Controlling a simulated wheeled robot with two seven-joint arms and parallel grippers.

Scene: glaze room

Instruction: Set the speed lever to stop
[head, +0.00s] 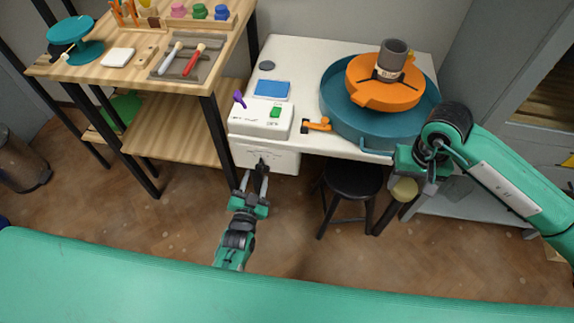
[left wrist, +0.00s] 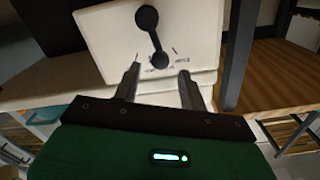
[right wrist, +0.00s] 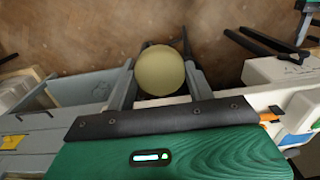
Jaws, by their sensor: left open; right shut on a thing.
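A black lever (left wrist: 154,40) sits on the white front panel (left wrist: 105,35) of the wheel's housing, with a round end at each side. Small dark marks are printed near its lower end in the left wrist view; I cannot read them. In the head view the lever (head: 262,162) is small and partly hidden by my left gripper (head: 256,178). That gripper is open, its fingertips (left wrist: 159,72) to either side of the lever's lower end and just short of it; contact is not clear. My right gripper (head: 415,176) is shut on a round pale yellow sponge (right wrist: 160,70).
The white table carries a teal basin (head: 340,115) with an orange disc (head: 385,93) and a grey-brown cylinder (head: 392,57). A purple handle (head: 239,99), green switch (head: 275,112) and orange handle (head: 318,125) are nearby. A black stool (head: 352,180) stands below. A wooden bench is left.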

